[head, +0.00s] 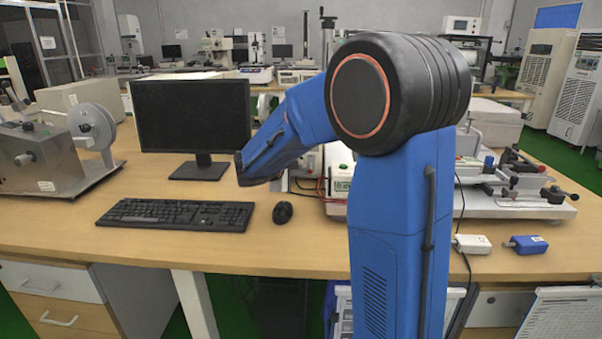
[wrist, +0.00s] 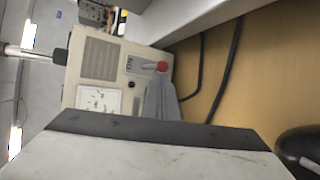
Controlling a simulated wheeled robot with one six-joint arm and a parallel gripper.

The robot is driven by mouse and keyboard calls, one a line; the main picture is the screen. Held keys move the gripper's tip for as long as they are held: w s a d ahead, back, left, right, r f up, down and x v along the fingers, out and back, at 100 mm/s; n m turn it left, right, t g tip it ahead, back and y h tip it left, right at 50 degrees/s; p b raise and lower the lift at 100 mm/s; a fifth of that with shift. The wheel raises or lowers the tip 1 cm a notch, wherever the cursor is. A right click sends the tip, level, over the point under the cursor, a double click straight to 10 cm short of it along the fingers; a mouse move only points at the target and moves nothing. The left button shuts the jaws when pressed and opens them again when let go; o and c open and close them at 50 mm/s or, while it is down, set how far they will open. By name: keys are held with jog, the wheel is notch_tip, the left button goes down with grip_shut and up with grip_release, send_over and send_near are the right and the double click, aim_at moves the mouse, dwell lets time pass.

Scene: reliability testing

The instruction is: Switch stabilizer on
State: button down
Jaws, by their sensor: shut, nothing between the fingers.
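The stabilizer is a cream box. In the wrist view its front panel (wrist: 130,68) appears tilted, with a vent grille, a white meter (wrist: 98,99) and a label that seems to read "ON". A red-tipped switch (wrist: 162,66) stands out from the panel. My gripper (wrist: 161,80) is shut and empty, its grey fingers pointing at the switch. The tips overlap the area just below the red tip; I cannot tell whether they touch. In the head view the stabilizer (head: 338,184) is partly hidden behind my blue arm, and my gripper is not visible.
A monitor (head: 193,115), keyboard (head: 176,215) and mouse (head: 283,212) stand left of the stabilizer on the wooden desk (head: 120,250). A metal test rig (head: 510,200) is at right, with white (head: 472,244) and blue (head: 527,245) small boxes before it. Dark cables (wrist: 228,75) run beside the stabilizer.

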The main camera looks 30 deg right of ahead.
jog(key=shift+r+g+y, duration=0.4)
jog(key=shift+g+y, duration=0.1)
jog(key=shift+r+n+g+y, duration=0.3)
jog(key=shift+n+g+y, duration=0.2)
jog(key=shift+y, duration=0.1)
jog(key=shift+r+g, duration=0.2)
jog(key=shift+g, duration=0.2)
jog(key=shift+w+d+r+n+g+y, duration=0.15)
jog(key=shift+r+n+g+y, duration=0.45)
jog(key=shift+g+y, duration=0.55)
jog(key=shift+r, duration=0.15)
jog(key=shift+r, duration=0.7)
jog(key=shift+r, duration=0.1)
jog(key=v, duration=0.9)
jog(key=shift+w+r, duration=0.4)
